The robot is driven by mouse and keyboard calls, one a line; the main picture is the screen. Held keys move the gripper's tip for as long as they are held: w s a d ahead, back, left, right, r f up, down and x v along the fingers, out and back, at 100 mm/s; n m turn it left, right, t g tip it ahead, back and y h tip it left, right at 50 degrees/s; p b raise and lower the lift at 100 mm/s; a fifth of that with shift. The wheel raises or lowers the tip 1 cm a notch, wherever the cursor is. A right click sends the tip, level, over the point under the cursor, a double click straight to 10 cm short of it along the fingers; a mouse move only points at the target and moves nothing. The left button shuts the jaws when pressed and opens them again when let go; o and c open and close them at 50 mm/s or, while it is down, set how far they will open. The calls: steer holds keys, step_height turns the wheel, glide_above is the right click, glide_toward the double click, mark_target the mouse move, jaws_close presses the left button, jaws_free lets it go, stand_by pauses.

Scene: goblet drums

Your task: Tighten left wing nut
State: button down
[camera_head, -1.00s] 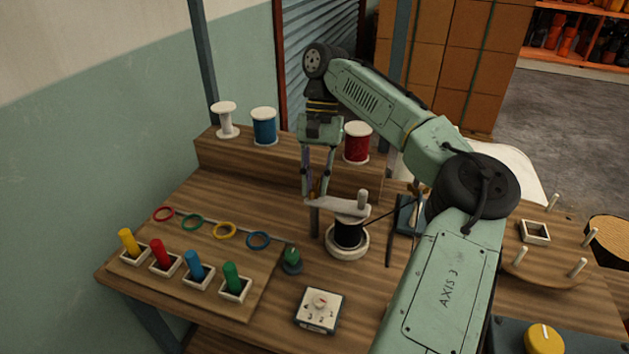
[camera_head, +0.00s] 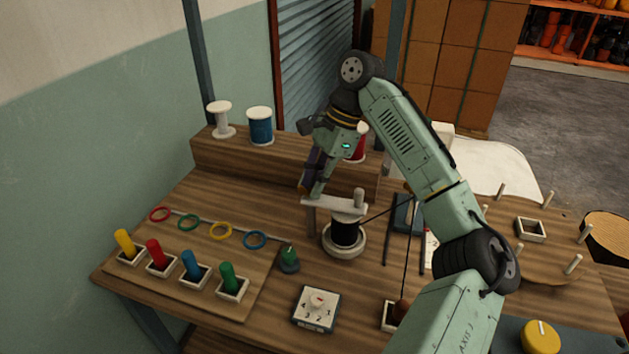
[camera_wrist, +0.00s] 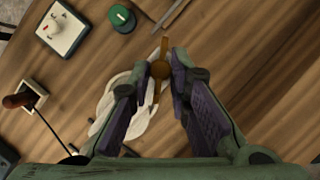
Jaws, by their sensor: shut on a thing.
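A brass-coloured wing nut (camera_wrist: 160,70) shows in the wrist view between my fingertips, its wings pointing up and down in the picture. My gripper (camera_head: 313,193) is shut on it at the left end of a pale bar (camera_head: 335,205). In the head view the fingers hide most of the nut. The bar spans above a dark-wound spool (camera_head: 345,232) on a round white base. A pale knob (camera_head: 358,198) stands at the bar's right end. My gripper leans, with its wrist up and to the right of the nut.
A green knob (camera_head: 289,256) and a white dial box (camera_head: 317,309) stand in front. Ring and peg board (camera_head: 200,262) lies left. White, blue and red spools stand on the back shelf (camera_head: 240,160).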

steer(key=m+t, duration=0.1)
steer(key=m, duration=0.1)
steer(key=m+t, duration=0.1)
steer(key=m, duration=0.2)
steer(key=shift+s, duration=0.2)
steer(key=shift+m, duration=0.3)
steer(key=c, duration=1.5)
jaws_free()
steer(key=v, duration=1.2)
steer(key=shift+s+d, duration=0.1)
steer(key=shift+d, duration=0.05)
steer(key=shift+f, duration=0.1)
